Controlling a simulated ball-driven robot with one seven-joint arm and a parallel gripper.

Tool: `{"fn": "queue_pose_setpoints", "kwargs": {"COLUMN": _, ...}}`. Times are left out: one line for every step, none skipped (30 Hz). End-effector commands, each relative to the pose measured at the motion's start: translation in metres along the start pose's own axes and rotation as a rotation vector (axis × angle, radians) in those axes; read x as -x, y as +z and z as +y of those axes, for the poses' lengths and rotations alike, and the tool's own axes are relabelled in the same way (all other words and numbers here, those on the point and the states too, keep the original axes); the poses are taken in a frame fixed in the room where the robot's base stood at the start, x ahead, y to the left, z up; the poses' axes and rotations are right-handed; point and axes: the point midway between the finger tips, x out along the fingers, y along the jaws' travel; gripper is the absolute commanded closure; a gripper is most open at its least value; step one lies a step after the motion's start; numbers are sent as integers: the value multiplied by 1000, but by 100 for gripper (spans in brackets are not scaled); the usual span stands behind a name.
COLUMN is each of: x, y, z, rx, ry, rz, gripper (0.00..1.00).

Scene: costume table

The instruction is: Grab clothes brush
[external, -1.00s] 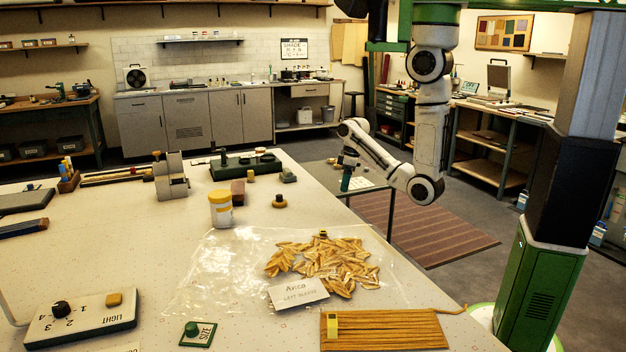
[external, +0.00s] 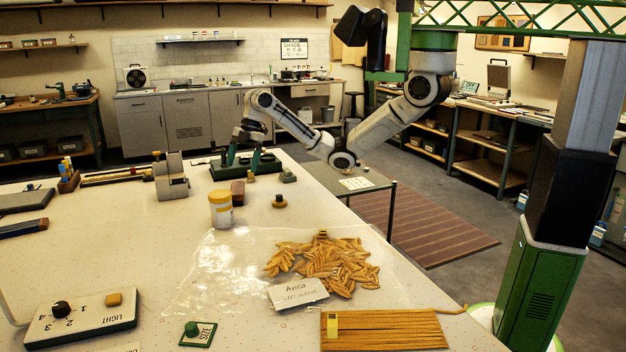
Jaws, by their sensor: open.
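My gripper (external: 243,161) is open, with its two dark green fingers pointing down over the green tray (external: 218,174) at the far edge of the white table. I see nothing held between the fingers. I cannot tell for sure which thing is the clothes brush. A small reddish-brown block (external: 238,193) stands just in front of the green tray. The gripper and its fingers hide part of the tray.
A white jar with a yellow lid (external: 220,209) and a small dark-topped knob (external: 279,201) stand nearby. A grey metal holder (external: 171,178) stands left of the tray. The left-centre tabletop is clear.

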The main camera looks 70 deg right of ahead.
Motion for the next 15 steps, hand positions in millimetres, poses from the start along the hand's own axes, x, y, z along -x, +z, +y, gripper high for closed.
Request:
{"fn": "queue_pose_setpoints", "kwargs": {"x": -4, "y": -4, "z": 8, "rx": 72, "ry": -20, "rz": -37, "gripper": 19}}
{"fn": "queue_pose_setpoints", "kwargs": {"x": -5, "y": -7, "z": 11, "rx": 115, "ry": -36, "rz": -57, "gripper": 19}}
{"fn": "queue_pose_setpoints", "kwargs": {"x": -7, "y": -10, "z": 14, "rx": 165, "ry": -61, "rz": -84, "gripper": 19}}
{"fn": "queue_pose_setpoints", "kwargs": {"x": -8, "y": -11, "z": 17, "rx": 202, "ry": -78, "rz": -106, "gripper": 19}}
{"fn": "queue_pose_setpoints", "kwargs": {"x": -9, "y": -12, "z": 19, "rx": 233, "ry": -96, "rz": -128, "gripper": 19}}
{"fn": "queue_pose_setpoints", "kwargs": {"x": -9, "y": -11, "z": 21, "rx": 271, "ry": -119, "rz": -155, "gripper": 19}}
{"fn": "queue_pose_setpoints", "kwargs": {"x": -10, "y": -11, "z": 22, "rx": 296, "ry": -136, "rz": -174, "gripper": 19}}
{"fn": "queue_pose_setpoints", "kwargs": {"x": -10, "y": -9, "z": 24, "rx": 318, "ry": -153, "rz": -193, "gripper": 19}}
{"fn": "queue_pose_setpoints", "kwargs": {"x": -10, "y": -7, "z": 25, "rx": 341, "ry": -172, "rz": -216, "gripper": 19}}
{"fn": "queue_pose_setpoints", "kwargs": {"x": -10, "y": -5, "z": 26, "rx": 355, "ry": -185, "rz": -231, "gripper": 19}}
{"fn": "queue_pose_setpoints", "kwargs": {"x": -10, "y": -3, "z": 27, "rx": 368, "ry": -197, "rz": -244, "gripper": 19}}
{"fn": "queue_pose_setpoints", "kwargs": {"x": -9, "y": -1, "z": 28, "rx": 379, "ry": -210, "rz": -258, "gripper": 19}}
{"fn": "queue_pose_setpoints", "kwargs": {"x": -9, "y": 1, "z": 28, "rx": 387, "ry": -218, "rz": -268, "gripper": 19}}
{"fn": "queue_pose_setpoints", "kwargs": {"x": -9, "y": 2, "z": 29, "rx": 392, "ry": -225, "rz": -274, "gripper": 19}}
{"fn": "queue_pose_setpoints", "kwargs": {"x": -9, "y": 3, "z": 29, "rx": 398, "ry": -231, "rz": -281, "gripper": 19}}
